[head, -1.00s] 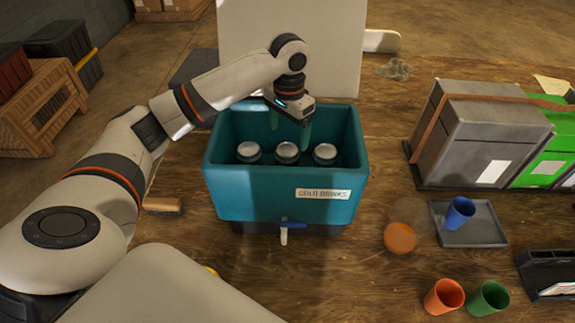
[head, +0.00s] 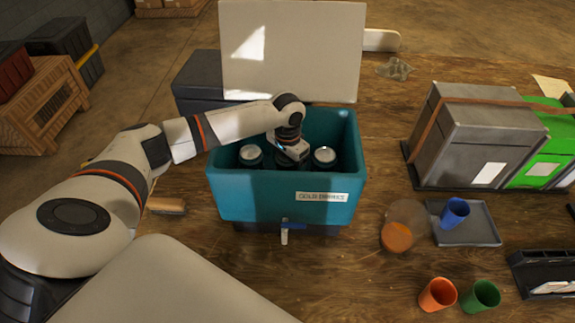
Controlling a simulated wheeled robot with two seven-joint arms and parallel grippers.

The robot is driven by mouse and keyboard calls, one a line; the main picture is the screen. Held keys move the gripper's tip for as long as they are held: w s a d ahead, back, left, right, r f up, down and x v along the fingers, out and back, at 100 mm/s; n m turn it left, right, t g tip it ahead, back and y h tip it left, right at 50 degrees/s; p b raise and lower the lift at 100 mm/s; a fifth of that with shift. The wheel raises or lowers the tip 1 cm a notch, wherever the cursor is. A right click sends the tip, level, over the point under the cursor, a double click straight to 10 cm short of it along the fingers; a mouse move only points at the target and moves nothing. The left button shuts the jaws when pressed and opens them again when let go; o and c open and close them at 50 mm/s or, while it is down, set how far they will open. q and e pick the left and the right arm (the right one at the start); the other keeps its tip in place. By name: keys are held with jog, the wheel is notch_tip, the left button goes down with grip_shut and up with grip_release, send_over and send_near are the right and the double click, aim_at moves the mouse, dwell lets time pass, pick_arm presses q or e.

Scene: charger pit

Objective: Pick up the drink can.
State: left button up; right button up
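Drink cans with silver tops stand upright in a teal cooler (head: 283,205) labelled for cold drinks. The left can (head: 250,153) and the right can (head: 325,155) show their tops. The middle can is mostly hidden behind my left gripper (head: 292,158), which is down inside the cooler over the middle can's place. Its fingers are hidden, so I cannot tell whether they are open or shut or touch the can. My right gripper is not in view.
A white panel (head: 310,50) stands behind the cooler. Right are grey and green cases (head: 475,140), a tray (head: 470,228) with a blue cup (head: 455,212), a container with orange contents (head: 398,236), and orange (head: 438,295) and green (head: 481,297) cups. A brush (head: 166,206) lies left.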

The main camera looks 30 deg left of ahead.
pick_arm(q)
jog(key=shift+c, duration=0.5)
jog(key=c, duration=1.2)
jog(key=shift+w+r, duration=0.1)
